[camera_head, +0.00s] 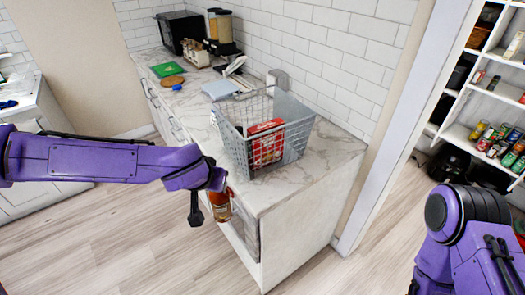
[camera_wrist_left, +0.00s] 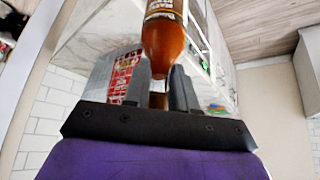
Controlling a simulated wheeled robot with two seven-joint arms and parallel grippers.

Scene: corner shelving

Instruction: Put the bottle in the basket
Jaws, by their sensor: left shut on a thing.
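The bottle (camera_head: 220,204), with amber-brown contents and a dark label, is held by my left gripper (camera_head: 208,188) in front of the counter, below the counter top's edge. In the left wrist view the bottle (camera_wrist_left: 163,45) sits between the two fingers of my left gripper (camera_wrist_left: 160,88), which are shut on it. The grey wire basket (camera_head: 228,143) stands on the marble counter, to the right of my left gripper and higher than the bottle. It holds a red box (camera_head: 266,144), which also shows in the left wrist view (camera_wrist_left: 121,77). My right gripper is out of view.
The counter (camera_head: 270,195) runs back along a tiled wall. A green board (camera_head: 169,69), a round wooden board (camera_head: 172,81), jars (camera_head: 222,26) and a dark appliance (camera_head: 181,31) stand further back. Shelves with cans (camera_head: 497,138) are at the right.

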